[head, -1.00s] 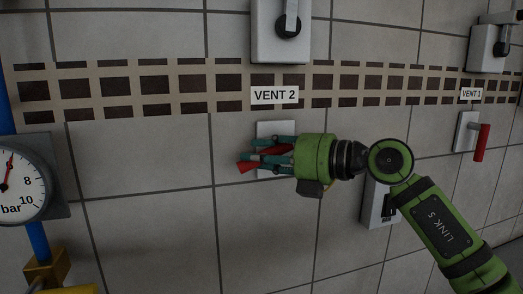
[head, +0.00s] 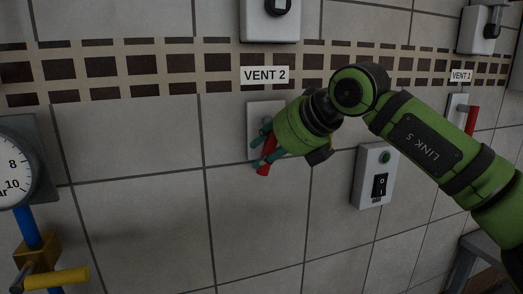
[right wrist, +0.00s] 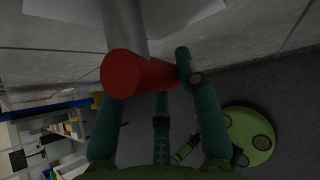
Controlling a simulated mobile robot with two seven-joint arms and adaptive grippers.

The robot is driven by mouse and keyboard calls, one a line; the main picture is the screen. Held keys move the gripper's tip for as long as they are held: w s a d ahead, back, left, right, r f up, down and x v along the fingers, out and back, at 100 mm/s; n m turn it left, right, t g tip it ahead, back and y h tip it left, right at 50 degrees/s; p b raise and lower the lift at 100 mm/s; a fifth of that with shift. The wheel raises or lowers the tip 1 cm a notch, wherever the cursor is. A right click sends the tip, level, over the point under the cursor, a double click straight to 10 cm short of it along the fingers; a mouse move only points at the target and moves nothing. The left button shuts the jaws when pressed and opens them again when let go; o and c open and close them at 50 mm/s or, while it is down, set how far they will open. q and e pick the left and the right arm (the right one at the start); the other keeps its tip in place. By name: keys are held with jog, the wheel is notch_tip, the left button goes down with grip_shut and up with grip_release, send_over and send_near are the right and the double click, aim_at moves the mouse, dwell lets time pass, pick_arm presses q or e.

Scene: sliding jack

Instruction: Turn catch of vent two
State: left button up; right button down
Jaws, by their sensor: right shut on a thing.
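The catch of vent two is a red handle (head: 263,169) on a pale wall plate (head: 254,118), below the "VENT 2" label (head: 265,75). The handle points down, slightly tilted. My right gripper (head: 265,150) is shut on the handle, its teal fingers around it; the gripper body hides part of the plate. In the right wrist view the red handle (right wrist: 140,75) sits between the fingers, at the end of a grey metal shaft (right wrist: 124,25). My left gripper is not in view.
A switch box (head: 374,178) with a green button is right of my gripper. Vent one's red handle (head: 472,120) is farther right. A pressure gauge (head: 14,172) and a yellow-handled valve (head: 55,278) are at left. The wall below my gripper is clear.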

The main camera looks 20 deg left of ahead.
jog(key=shift+w+d+f+n+t+h+b, duration=0.15)
jog(key=shift+w+d+n+t+h, duration=0.15)
jog(key=shift+h, duration=0.3)
jog(key=shift+w+d+f+n+t+h+b, duration=0.1)
jog(key=shift+d+n+t+h+b, duration=0.1)
jog(key=shift+n+t+h, duration=0.3)
jog(key=shift+d, duration=0.1)
jog(key=c, duration=0.8)
grip_release()
jog(key=shift+c, duration=0.2)
jog(key=shift+s+d+r, duration=0.15)
jog(key=shift+r, duration=0.15)
jog(key=v, duration=1.1)
jog(key=shift+r, duration=0.2)
